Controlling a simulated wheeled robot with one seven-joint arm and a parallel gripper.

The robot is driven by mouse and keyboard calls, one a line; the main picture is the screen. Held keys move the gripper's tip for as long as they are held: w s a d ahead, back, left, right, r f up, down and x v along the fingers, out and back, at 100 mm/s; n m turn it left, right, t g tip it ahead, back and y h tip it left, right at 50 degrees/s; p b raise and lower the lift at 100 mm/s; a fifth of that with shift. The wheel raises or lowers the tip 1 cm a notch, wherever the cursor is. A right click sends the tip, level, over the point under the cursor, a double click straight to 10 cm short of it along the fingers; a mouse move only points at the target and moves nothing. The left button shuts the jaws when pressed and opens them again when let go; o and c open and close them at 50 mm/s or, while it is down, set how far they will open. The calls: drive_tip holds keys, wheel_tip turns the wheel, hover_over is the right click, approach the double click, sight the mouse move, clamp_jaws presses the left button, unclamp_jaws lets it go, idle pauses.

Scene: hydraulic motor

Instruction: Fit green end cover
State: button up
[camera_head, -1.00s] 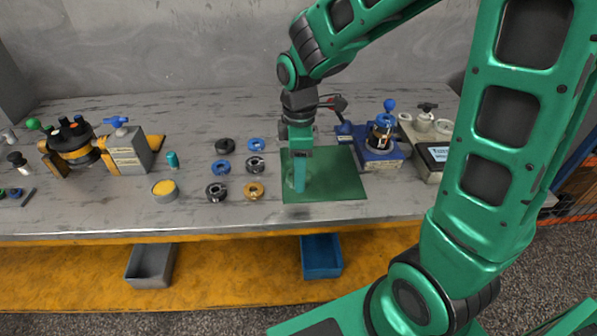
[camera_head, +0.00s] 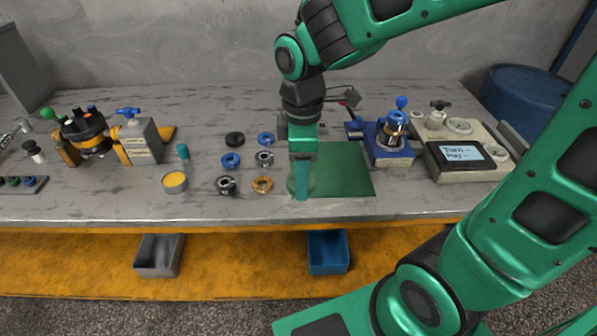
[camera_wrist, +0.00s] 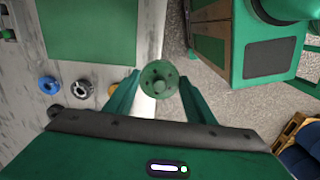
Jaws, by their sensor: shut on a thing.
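The green end cover (camera_wrist: 159,78) is a round disc with small holes and a raised centre, held between the fingertips of my gripper (camera_wrist: 158,90) in the wrist view. In the head view my gripper (camera_head: 301,188) points down at the left edge of the green mat (camera_head: 345,172), and the cover's pale green rim shows beside the fingers. I cannot tell its exact height. A black and orange motor-like assembly (camera_head: 88,138) sits in a stand at the left of the bench. A blue fixture (camera_head: 389,150) holding a metal and blue part stands right of the mat.
Several rings lie left of the mat, including a gold ring (camera_head: 262,184) close to my gripper and a blue ring (camera_head: 230,160). A yellow-topped tin (camera_head: 175,183) stands farther left. A device with a screen (camera_head: 466,152) is at right. Bare bench lies along the front.

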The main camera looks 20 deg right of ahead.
drive_tip(key=shift+r, duration=0.2)
drive_tip(key=shift+r, duration=0.6)
